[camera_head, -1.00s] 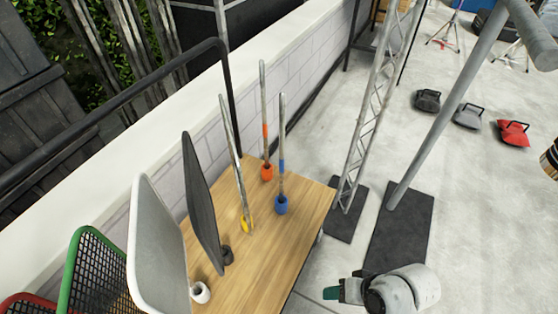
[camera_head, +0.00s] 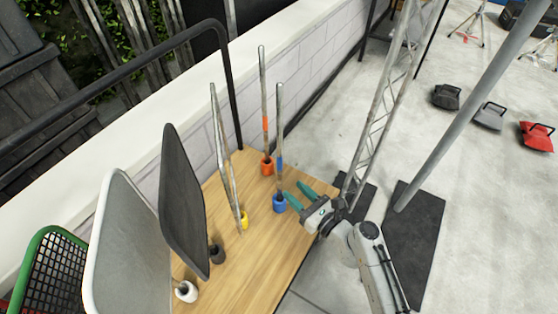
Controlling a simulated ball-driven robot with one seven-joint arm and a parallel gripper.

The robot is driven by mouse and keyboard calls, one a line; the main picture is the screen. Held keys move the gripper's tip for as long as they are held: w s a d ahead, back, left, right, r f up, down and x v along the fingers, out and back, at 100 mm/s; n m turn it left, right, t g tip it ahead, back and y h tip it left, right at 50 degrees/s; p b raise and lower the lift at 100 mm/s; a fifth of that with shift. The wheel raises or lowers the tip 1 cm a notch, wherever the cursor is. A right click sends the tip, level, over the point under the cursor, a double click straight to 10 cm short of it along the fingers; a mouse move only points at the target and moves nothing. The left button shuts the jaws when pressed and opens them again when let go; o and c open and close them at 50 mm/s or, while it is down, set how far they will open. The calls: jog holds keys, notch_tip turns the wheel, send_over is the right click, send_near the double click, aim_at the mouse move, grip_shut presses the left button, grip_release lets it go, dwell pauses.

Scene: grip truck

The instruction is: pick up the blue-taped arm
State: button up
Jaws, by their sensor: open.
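The blue-taped arm (camera_head: 279,130) is a thin grey rod with a blue band. It stands upright in a blue cup-shaped base (camera_head: 279,204) on the wooden table (camera_head: 250,265). My gripper (camera_head: 293,193) is open, with two teal fingers pointing left. The fingertips are close to the rod's lower part, just above the blue base. I cannot tell whether the rod is between them or touching them.
An orange-taped rod (camera_head: 264,100) and a yellow-based rod (camera_head: 228,160) stand nearby. A dark panel (camera_head: 184,200) and a grey panel (camera_head: 132,245) stand at the left. A lattice truss (camera_head: 378,110) rises right of the table.

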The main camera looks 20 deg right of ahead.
aim_at(281, 177)
jog(key=shift+b+x, duration=0.4)
jog(key=shift+x, duration=3.6)
jog(key=shift+c, duration=0.2)
jog(key=shift+d, duration=0.1)
grip_shut()
